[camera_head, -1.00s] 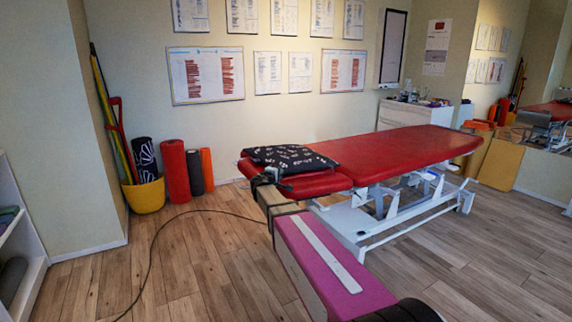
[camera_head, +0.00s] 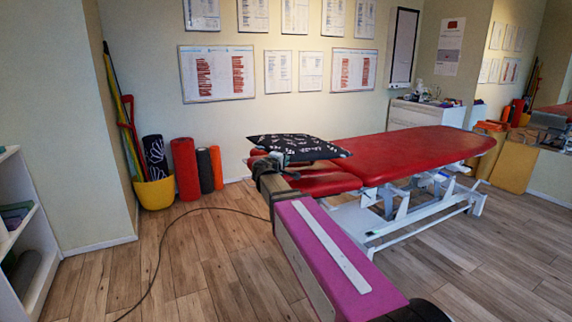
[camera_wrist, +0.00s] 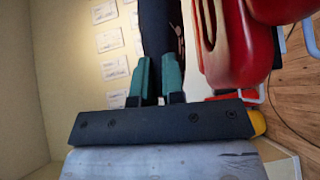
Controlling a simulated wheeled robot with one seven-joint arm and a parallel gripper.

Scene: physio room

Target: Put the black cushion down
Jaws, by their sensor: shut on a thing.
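The black cushion (camera_head: 296,147) with white marks is at the head end of the red treatment table (camera_head: 420,148). It looks raised and slightly tilted above the red surface in the head view. My gripper (camera_head: 280,160) is at the cushion's near edge, partly hidden by my arm. In the wrist view my gripper's green fingers (camera_wrist: 156,78) are shut on the dark cushion (camera_wrist: 160,28), which extends away between them. The red headrest part of the table (camera_wrist: 228,45) is to the right of the cushion there, apparently a little apart from it.
Red, black and orange rolls (camera_head: 186,168) and a yellow bucket (camera_head: 155,193) stand by the wall at left. A white shelf (camera_head: 22,235) is at the far left. A cable (camera_head: 158,245) lies on the wooden floor. The table's long red top is clear.

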